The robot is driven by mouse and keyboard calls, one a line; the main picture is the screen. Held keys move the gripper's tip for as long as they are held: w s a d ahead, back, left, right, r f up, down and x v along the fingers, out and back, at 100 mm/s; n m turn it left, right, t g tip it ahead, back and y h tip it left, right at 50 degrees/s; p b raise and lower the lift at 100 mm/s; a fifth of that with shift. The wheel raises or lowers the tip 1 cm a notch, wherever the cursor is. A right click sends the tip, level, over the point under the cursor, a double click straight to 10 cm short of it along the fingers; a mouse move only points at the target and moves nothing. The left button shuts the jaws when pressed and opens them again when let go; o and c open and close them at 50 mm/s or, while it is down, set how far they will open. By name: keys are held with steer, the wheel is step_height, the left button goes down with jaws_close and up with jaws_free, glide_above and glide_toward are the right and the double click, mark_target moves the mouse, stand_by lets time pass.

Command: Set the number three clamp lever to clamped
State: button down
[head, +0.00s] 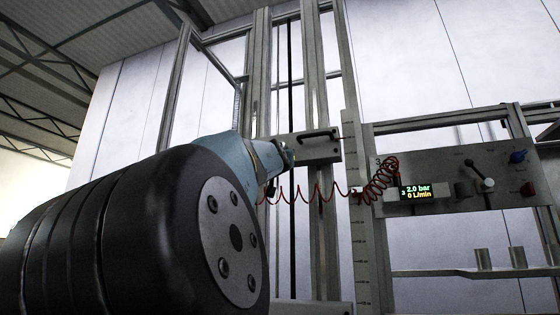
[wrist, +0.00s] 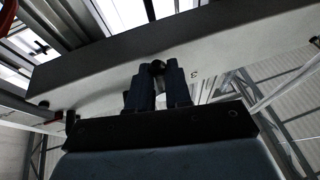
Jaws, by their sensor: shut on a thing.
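In the wrist view, my gripper (wrist: 158,82) has its two dark fingers closed around a small dark knob (wrist: 158,67), which I take to be the end of the number three clamp lever. It stands against a pale grey block (wrist: 90,72) with a "3" printed right of the fingers. In the head view, my gripper (head: 286,158) is at the left end of a grey block (head: 322,152) on the upright frame. A black handle (head: 318,134) runs along that block's top. The lever's shaft is mostly hidden, and I cannot tell its set position.
A red coiled hose (head: 315,190) hangs just below my gripper. To the right, a panel (head: 445,165) carries a lit display (head: 416,191) reading 2.0 bar and 0 L/min, and several knobs. A graduated upright scale (head: 357,235) stands between. Metal cups (head: 483,259) sit on a low shelf.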

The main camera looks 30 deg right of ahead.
steer(key=shift+s+r, duration=0.1)
steer(key=shift+r, duration=0.1)
stand_by(0.4)
steer(key=c, duration=1.3)
jaws_free()
steer(key=shift+o, duration=1)
steer(key=shift+f, duration=0.1)
